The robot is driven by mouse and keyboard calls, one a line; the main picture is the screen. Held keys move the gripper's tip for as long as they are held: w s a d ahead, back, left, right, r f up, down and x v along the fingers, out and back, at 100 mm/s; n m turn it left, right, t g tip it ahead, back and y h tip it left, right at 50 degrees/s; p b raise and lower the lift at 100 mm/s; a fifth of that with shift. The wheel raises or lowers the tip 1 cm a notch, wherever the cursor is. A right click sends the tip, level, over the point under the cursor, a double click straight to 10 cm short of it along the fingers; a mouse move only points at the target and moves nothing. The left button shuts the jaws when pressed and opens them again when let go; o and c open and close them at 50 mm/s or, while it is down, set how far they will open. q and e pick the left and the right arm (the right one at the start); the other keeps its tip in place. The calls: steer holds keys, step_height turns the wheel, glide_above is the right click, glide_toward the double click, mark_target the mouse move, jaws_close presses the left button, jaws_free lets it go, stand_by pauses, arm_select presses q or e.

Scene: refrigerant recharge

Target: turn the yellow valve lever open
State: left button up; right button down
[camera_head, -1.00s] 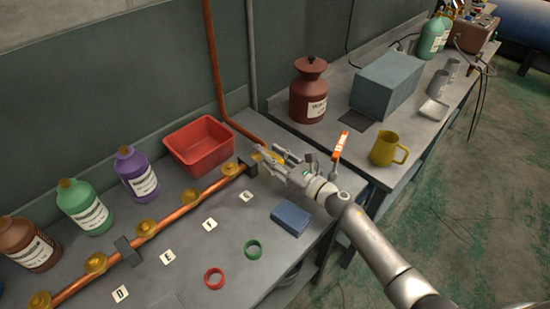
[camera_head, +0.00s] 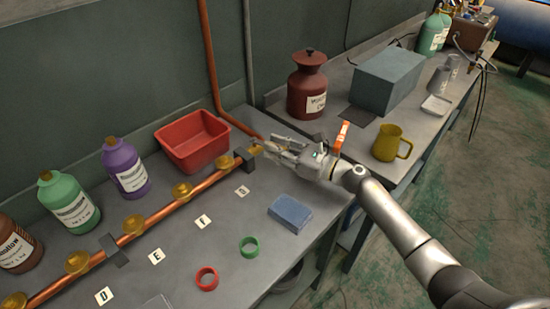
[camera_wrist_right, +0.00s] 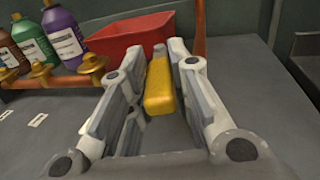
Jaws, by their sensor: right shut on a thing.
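The yellow valve lever (camera_wrist_right: 160,86) shows in the right wrist view, between the two fingers of my right gripper (camera_wrist_right: 158,75). The gripper is shut on it, with a finger along each side. In the head view my right gripper (camera_head: 274,146) is at the right end of the copper pipe (camera_head: 160,216), just past a dark clamp block (camera_head: 251,158). There the fingers hide most of the lever. My left gripper is not in view.
A red bin (camera_head: 193,142) stands behind the pipe. A blue block (camera_head: 290,213), a green ring (camera_head: 249,247) and a red ring (camera_head: 206,279) lie in front. Purple (camera_head: 125,168) and green (camera_head: 70,203) bottles stand left. A brown canister (camera_head: 307,87) and yellow mug (camera_head: 390,144) stand right.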

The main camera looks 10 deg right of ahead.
steer(key=shift+d, duration=0.1)
stand_by(0.3)
steer(key=c, duration=1.3)
jaws_free()
